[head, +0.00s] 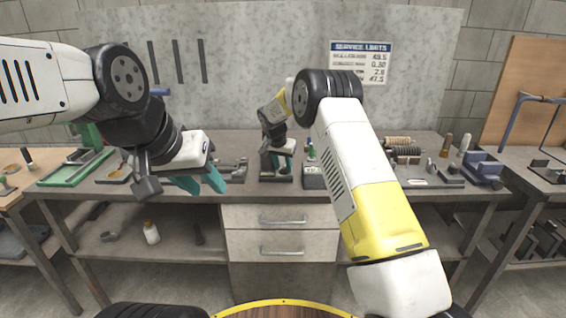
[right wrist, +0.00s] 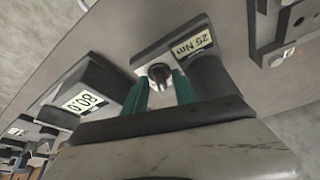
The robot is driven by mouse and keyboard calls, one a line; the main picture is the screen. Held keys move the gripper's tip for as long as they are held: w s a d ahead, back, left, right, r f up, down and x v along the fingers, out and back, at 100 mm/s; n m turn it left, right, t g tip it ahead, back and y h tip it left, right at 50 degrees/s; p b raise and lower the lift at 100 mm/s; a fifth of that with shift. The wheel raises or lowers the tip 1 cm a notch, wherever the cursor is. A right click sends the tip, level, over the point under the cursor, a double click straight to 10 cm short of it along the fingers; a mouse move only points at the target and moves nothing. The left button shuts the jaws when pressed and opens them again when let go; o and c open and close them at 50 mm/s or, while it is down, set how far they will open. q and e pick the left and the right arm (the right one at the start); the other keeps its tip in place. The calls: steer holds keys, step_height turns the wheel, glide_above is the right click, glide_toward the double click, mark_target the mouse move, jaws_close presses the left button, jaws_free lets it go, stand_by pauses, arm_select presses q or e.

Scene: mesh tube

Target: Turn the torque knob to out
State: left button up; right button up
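The torque knob (right wrist: 160,73) is a small dark round knob on the face of a grey box (right wrist: 207,65) with a "25 Nm" label (right wrist: 190,46). My right gripper (right wrist: 161,84) has its teal fingers apart, one on each side of the knob; I cannot tell whether they touch it. In the head view my right gripper (head: 282,160) points down at the bench, hiding most of the box. My left gripper (head: 200,185) is open and empty above the bench's front edge, its teal fingers apart.
A second box (head: 314,177) stands right of my right gripper; its "80.0" display (right wrist: 82,102) shows in the right wrist view. The workbench (head: 245,190) also carries springs (head: 402,151), a blue vise (head: 482,168) and a green press (head: 75,170). A "SERVICE LIMITS" sign (head: 360,63) hangs behind.

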jaws_close()
steer(key=n, duration=0.2)
steer(key=n+y, duration=0.1)
steer(key=n, duration=0.1)
steer(key=shift+d+y, duration=0.3)
steer(key=n+y, duration=0.1)
steer(key=n, duration=0.3)
steer(key=shift+d+y, duration=0.2)
steer(key=shift+y, duration=0.2)
steer(key=n, duration=0.2)
steer(key=n+g+y, duration=0.1)
steer(key=n, duration=0.1)
steer(key=shift+w+d, duration=0.15)
steer(key=shift+w+d+n+g+y, duration=0.1)
steer(key=shift+n+g+y, duration=0.2)
steer(key=shift+n, duration=0.65)
steer(key=shift+w+n+g+y, duration=0.1)
steer(key=shift+n+g+y, duration=0.15)
steer(key=shift+n, duration=0.7)
